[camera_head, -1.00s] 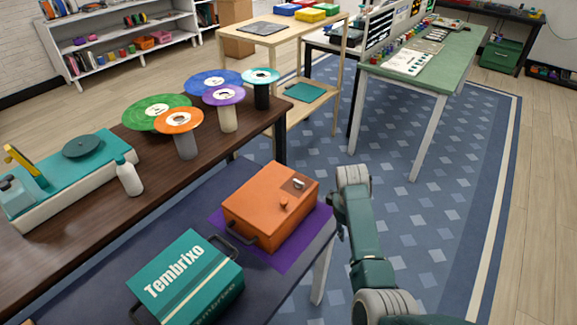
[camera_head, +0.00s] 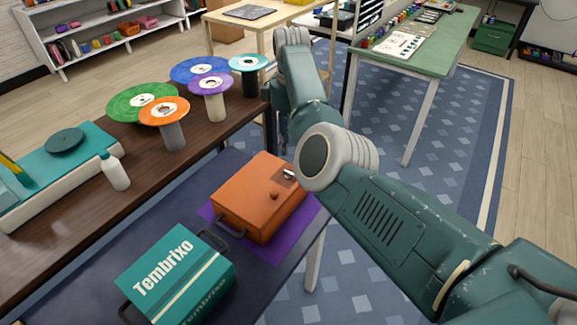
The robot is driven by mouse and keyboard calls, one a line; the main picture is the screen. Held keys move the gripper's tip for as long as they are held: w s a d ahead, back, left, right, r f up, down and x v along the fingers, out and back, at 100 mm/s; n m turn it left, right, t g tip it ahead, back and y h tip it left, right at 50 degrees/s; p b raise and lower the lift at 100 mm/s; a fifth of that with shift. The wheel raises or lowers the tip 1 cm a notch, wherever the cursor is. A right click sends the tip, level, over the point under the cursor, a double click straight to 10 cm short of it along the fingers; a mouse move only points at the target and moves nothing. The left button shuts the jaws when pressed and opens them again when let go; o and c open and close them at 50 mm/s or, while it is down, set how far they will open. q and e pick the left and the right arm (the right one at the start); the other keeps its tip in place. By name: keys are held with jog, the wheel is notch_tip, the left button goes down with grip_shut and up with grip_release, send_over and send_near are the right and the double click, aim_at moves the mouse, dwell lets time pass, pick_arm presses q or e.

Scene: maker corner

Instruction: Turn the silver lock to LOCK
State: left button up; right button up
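An orange box (camera_head: 258,205) with a dark handle on its front left side sits on a purple mat (camera_head: 262,246) on the low dark table. The small silver lock (camera_head: 289,174) is on the box top near its right back corner, close to the outline of my arm. Its exact setting is too small to read. An orange knob (camera_head: 274,195) stands on the top in front of it. My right arm reaches in from the lower right, rises behind the box and bends down at its far end. Its fingers cannot be made out. My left gripper is not in view.
A teal Tembrixo case (camera_head: 180,275) stands left of the orange box. A brown bench (camera_head: 60,240) behind holds coloured discs on stands and a white bottle (camera_head: 115,171). A green-topped table (camera_head: 440,45) stands at the back right. Patterned floor lies open between.

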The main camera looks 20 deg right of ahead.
aim_at(289, 174)
notch_tip(289, 174, down, 10)
jog(key=shift+f, duration=0.2)
jog(key=shift+a, duration=0.1)
dwell(0.3)
grip_shut()
